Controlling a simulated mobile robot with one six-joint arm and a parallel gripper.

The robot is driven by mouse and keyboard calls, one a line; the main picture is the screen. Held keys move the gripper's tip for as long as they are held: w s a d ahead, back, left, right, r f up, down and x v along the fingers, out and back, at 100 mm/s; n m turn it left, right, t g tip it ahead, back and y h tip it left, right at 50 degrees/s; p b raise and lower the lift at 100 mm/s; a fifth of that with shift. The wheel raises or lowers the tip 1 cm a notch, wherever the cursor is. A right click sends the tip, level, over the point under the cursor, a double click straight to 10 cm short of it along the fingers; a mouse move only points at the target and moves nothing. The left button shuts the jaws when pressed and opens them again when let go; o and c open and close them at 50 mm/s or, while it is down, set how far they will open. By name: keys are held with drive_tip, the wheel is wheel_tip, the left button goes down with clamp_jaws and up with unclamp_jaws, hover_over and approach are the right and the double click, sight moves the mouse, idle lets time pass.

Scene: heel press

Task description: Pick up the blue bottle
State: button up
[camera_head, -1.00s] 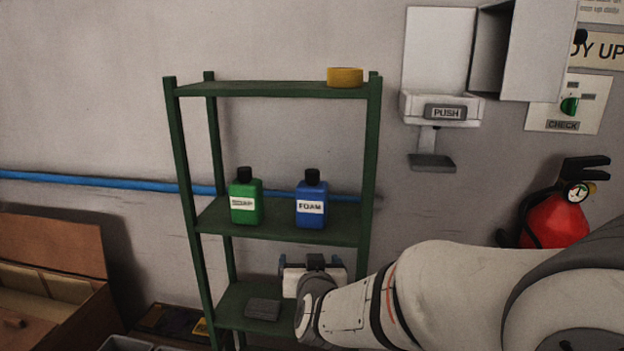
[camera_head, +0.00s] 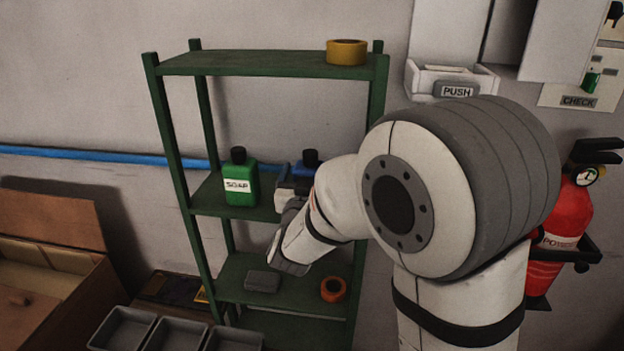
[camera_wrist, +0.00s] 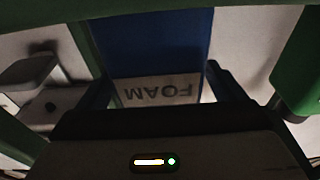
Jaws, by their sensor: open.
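The blue bottle (camera_head: 310,159) with a black cap stands on the middle shelf of the green rack, mostly hidden behind my arm in the head view. In the wrist view the blue bottle (camera_wrist: 150,40) fills the upper middle, its FOAM label upside down. My gripper (camera_wrist: 158,92) is open, with one finger on each side of the bottle's blue body. In the head view my gripper (camera_head: 292,185) is at the middle shelf in front of the bottle. I cannot tell whether the fingers touch it.
A green SOAP bottle (camera_head: 239,180) stands close to the left on the same shelf. The green rack (camera_head: 170,130) has posts at its corners and a yellow tape roll (camera_head: 346,52) on top. A grey block (camera_head: 262,281) and an orange roll (camera_head: 333,289) lie on the lower shelf.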

drive_tip(key=shift+x, duration=0.95)
drive_tip(key=shift+c, duration=0.2)
drive_tip(key=c, duration=1.1)
